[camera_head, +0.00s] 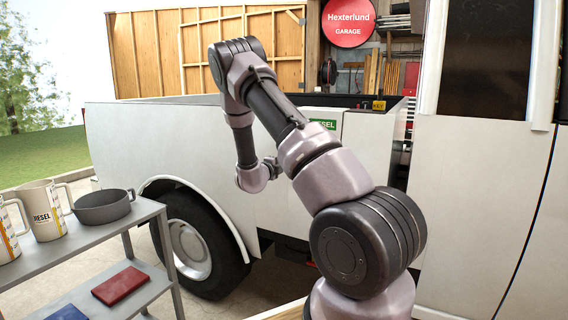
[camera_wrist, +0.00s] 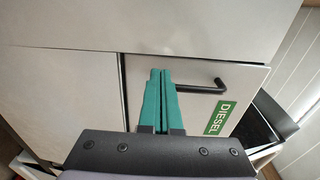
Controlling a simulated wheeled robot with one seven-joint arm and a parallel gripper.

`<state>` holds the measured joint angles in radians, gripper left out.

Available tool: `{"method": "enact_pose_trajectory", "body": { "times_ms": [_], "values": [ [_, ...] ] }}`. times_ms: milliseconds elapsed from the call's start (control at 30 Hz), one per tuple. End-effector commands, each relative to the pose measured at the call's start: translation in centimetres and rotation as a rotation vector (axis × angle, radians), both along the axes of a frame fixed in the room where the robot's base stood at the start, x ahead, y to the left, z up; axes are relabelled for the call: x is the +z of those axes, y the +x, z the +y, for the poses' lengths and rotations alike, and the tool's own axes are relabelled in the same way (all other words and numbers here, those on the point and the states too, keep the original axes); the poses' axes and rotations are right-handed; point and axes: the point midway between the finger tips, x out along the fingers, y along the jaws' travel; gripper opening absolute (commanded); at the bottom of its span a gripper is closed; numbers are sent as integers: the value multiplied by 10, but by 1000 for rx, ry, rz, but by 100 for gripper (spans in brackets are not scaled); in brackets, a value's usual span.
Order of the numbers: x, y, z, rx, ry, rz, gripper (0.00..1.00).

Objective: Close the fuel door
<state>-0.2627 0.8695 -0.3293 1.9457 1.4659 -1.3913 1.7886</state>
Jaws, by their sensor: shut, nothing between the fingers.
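The fuel door (camera_wrist: 195,72) is a pale panel with a black bar handle (camera_wrist: 205,90) and a green DIESEL label (camera_wrist: 220,118), seen in the wrist view. Thin seams run along its top and left edges; I cannot tell whether it is fully flush. My gripper (camera_wrist: 160,72) has green fingers pressed together, empty, in front of the panel at the handle's left end. Contact is unclear. In the head view the DIESEL label (camera_head: 323,124) shows on the truck side, partly behind my arm, which hides much of the door. My fingertips are not clear there.
The white truck (camera_head: 130,130) fills the middle, with its rear wheel (camera_head: 190,245) below. A grey shelf cart (camera_head: 90,240) at the left holds a pan (camera_head: 103,206), mugs (camera_head: 45,210) and a red book (camera_head: 120,285). The cab door (camera_head: 480,200) is at the right.

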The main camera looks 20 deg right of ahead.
Motion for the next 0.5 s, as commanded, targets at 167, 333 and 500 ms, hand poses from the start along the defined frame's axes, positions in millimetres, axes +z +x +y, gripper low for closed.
{"method": "enact_pose_trajectory", "body": {
  "times_ms": [167, 333, 500],
  "values": [
    [0, -12, 18, 4, 1, 1, 0],
    [0, -25, 36, 5, 1, 1, 0],
    [0, -41, 57, 5, 1, 2, 0]
  ]
}}
